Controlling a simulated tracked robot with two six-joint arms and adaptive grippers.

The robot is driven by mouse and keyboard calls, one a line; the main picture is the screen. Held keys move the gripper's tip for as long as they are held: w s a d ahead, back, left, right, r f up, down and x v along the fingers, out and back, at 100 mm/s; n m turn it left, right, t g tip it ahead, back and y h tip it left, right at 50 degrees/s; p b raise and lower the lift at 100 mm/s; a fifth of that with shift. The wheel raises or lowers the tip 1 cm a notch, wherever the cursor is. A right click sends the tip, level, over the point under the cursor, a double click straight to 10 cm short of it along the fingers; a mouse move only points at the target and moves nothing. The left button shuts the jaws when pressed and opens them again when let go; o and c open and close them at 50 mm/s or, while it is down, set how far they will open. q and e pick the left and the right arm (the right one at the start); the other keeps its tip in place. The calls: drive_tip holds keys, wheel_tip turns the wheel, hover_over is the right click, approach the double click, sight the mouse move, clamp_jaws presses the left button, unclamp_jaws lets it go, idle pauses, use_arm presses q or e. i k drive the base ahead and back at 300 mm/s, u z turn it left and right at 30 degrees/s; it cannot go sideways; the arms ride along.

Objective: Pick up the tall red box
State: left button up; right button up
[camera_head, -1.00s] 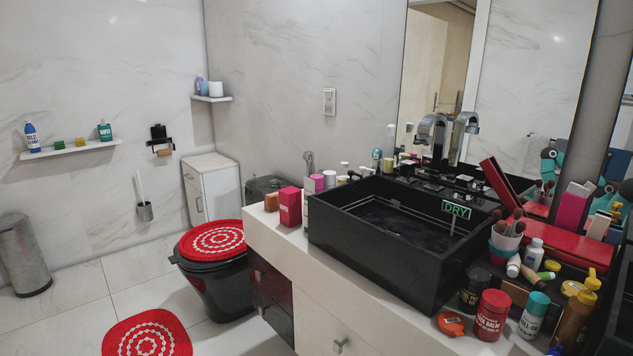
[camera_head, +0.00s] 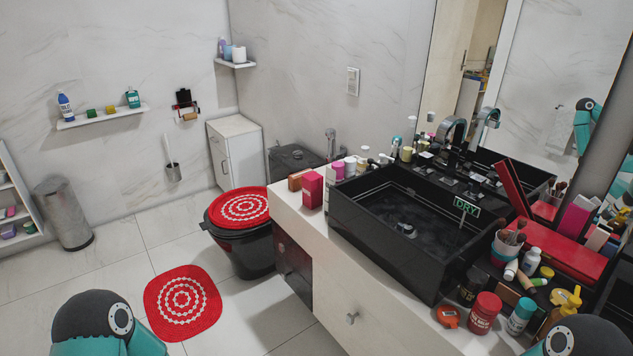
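The tall red box (camera_head: 312,190) stands upright on the left end of the white counter (camera_head: 322,238), left of the black vessel sink (camera_head: 385,238). A small brown-orange box (camera_head: 297,180) is just behind it to the left. Part of my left arm shows at the bottom left and part of my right arm at the bottom right. Both grippers are outside the picture, and nothing shows touching the red box.
Pink-lidded and white containers (camera_head: 339,170) stand close behind and right of the red box. Jars, including a red one (camera_head: 484,312), crowd the counter's right end. The toilet with a red lid cover (camera_head: 241,206) is left of the counter. The floor beside the red mat (camera_head: 182,302) is clear.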

sight(311, 183)
drive_tip(key=u, duration=0.3)
drive_tip(key=i, duration=1.05)
drive_tip(key=u, duration=0.5)
drive_tip(key=i, duration=0.9)
drive_tip(key=z, duration=0.2)
